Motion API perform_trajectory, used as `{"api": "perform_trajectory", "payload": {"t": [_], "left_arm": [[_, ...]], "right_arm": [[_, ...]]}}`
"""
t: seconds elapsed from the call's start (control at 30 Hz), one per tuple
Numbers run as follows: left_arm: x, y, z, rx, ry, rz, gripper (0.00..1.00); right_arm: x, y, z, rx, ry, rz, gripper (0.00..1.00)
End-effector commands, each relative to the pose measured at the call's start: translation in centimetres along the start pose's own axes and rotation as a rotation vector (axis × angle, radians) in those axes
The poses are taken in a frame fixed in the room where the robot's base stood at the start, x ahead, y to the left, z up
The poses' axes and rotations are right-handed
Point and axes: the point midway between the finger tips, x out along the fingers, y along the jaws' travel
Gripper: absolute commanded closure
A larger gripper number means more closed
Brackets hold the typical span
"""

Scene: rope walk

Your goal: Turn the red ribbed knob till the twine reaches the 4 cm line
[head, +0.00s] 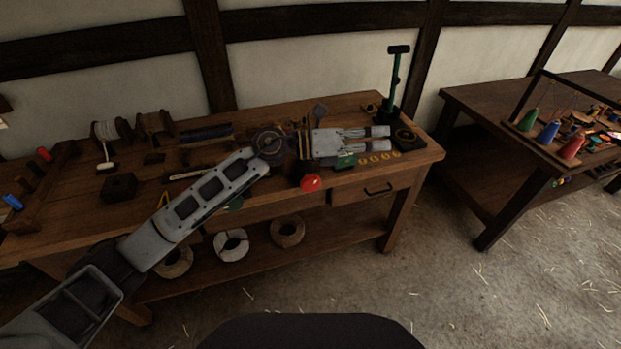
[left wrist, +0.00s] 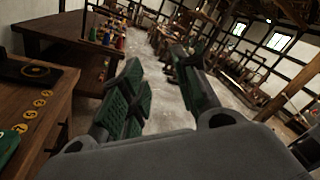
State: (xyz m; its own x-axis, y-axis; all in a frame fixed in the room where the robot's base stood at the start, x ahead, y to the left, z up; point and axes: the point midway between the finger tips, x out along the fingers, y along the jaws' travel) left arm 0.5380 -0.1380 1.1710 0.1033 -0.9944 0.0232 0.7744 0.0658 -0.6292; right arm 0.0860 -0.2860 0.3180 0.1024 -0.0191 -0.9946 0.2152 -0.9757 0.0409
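The red knob (head: 310,182) shows at the front edge of the workbench in the head view, below my left gripper. Its ribs are too small to make out. My left gripper (head: 387,138) is above the right part of the bench, pointing right, with its two fingers apart and nothing between them. The left wrist view also shows the open green-padded fingers (left wrist: 158,68). The gripper is apart from the knob. I cannot make out the twine or the 4 cm line; my left gripper and arm cover part of the bench. My right gripper is not in view.
A green-handled upright tool (head: 395,82) stands at the bench's back right, near a black block with a gold ring (head: 406,138). Yellow discs (head: 380,157) lie beside a green piece (head: 345,161). Another table (head: 467,102) holds coloured cones.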

Motion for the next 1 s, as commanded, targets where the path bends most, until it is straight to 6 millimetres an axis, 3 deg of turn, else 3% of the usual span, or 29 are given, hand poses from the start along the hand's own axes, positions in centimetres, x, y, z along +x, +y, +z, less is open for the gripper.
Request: {"api": "perform_trajectory", "payload": {"t": [0.23, 0.47, 0.8, 1.0], "left_arm": [[-1.2, 3.4, -2.5, 0.181, 0.275, 0.1, 0.7], [-4.3, 7.4, -3.6, 0.317, 0.53, 0.219, 0.7], [-12.5, 13.3, -2.4, 0.446, 0.895, 0.446, 0.7], [-16.7, 15.1, -0.9, 0.471, 1.038, 0.552, 0.7]], "right_arm": [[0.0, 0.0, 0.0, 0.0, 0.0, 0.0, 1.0], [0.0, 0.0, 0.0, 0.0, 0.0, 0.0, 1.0], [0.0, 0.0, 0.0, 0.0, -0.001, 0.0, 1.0], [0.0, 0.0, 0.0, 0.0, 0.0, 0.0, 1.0]]}}
